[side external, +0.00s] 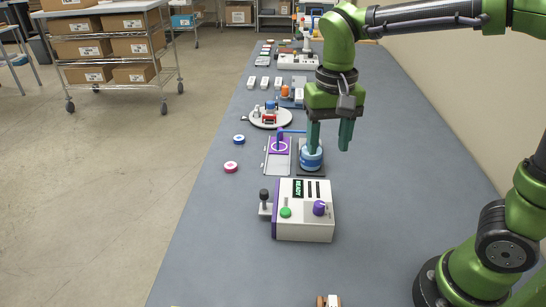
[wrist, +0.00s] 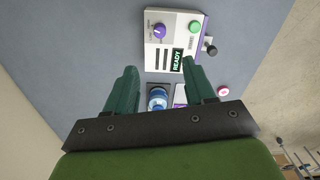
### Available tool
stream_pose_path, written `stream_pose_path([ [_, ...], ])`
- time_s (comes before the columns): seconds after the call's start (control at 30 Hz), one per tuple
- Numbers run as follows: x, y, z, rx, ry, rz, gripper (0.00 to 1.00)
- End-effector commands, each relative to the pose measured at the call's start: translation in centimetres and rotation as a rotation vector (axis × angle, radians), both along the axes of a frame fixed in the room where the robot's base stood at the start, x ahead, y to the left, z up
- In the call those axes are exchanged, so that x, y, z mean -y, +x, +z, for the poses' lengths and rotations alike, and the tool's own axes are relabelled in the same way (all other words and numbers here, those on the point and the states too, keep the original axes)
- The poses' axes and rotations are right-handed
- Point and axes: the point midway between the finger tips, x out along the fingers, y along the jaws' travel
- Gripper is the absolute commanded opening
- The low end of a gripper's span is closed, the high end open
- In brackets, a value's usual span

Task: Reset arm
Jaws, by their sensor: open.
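My gripper (side external: 331,136) has two teal fingers that point down and stand apart with nothing between them. It is above the table, and in the side view its left finger overlaps a blue round part (side external: 311,158) on a dark base. In the wrist view the fingers (wrist: 158,88) are spread, and the blue part (wrist: 157,98) shows between them. Whether a finger touches the blue part cannot be told.
A white box (side external: 303,228) with a READY display, purple knob, green button and lever stands in front of the blue part. A purple-and-white frame (side external: 278,158) lies to its left. Two small discs, blue (side external: 239,139) and pink (side external: 231,167), lie near the left edge. The table's right side is clear.

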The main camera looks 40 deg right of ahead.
Motion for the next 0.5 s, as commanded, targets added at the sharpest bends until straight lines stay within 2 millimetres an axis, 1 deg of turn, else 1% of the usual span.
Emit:
stream_pose_path([
  [0.13, -0.01, -0.01, 0.66, 0.001, 0.001, 0.0, 0.54],
  [0.4, 0.0, -0.01, 0.65, 0.0, 0.0, 0.001, 0.54],
  [0.5, -0.02, 0.35, 0.53, 0.019, 0.002, 0.033, 0.54],
])
